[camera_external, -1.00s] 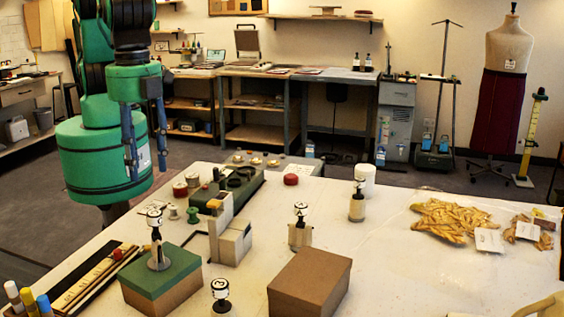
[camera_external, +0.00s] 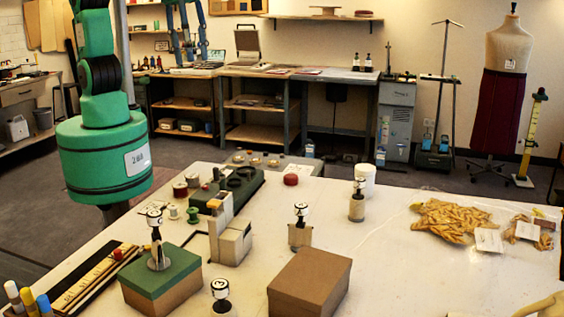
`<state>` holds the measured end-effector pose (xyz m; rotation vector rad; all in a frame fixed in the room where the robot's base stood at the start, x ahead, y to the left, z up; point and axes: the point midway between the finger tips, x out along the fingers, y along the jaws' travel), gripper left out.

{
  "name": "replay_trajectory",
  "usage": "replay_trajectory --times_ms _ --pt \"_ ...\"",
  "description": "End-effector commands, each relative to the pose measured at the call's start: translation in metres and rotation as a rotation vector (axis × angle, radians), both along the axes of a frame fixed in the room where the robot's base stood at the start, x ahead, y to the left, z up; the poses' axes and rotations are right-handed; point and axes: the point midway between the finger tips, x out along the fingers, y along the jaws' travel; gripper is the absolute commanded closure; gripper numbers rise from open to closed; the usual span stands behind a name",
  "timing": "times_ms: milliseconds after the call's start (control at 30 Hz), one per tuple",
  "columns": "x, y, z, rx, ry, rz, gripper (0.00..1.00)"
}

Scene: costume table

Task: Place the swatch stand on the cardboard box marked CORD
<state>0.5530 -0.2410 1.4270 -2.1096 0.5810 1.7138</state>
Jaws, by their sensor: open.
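Several small stands with round white-and-black tops are in view: one (camera_external: 157,243) on the green-lidded box (camera_external: 158,277), one (camera_external: 221,295) at the front, one (camera_external: 300,226) mid-table, and one (camera_external: 357,201) farther back. I cannot tell which is the swatch stand. A plain brown cardboard box (camera_external: 310,281) sits at front centre, its top bare. No CORD marking is readable on either box. My gripper (camera_external: 188,56) has blue fingers, is open and empty, and is high at the top edge of the picture, well above the table and apart from all objects.
A beige block-shaped item (camera_external: 231,241) stands mid-table beside a dark green tray (camera_external: 228,188). A long black tray (camera_external: 95,280) lies front left. Bagged yellow material (camera_external: 447,219) covers the right. The table (camera_external: 385,270) is clear right of the brown box.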

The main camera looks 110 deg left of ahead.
Motion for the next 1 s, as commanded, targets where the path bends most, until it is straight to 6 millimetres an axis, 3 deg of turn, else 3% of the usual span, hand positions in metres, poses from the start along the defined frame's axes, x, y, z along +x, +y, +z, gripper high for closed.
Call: replay_trajectory --times_ms 100,500,800,1000 --pt "-0.02 0.04 0.018 -0.016 -0.031 0.067 0.56" --pt "-0.101 0.148 0.048 -0.059 -0.133 0.273 0.56" --pt "-0.171 0.207 0.047 -0.084 -0.214 0.426 0.56" --pt "-0.207 0.231 0.037 -0.095 -0.257 0.506 0.56"
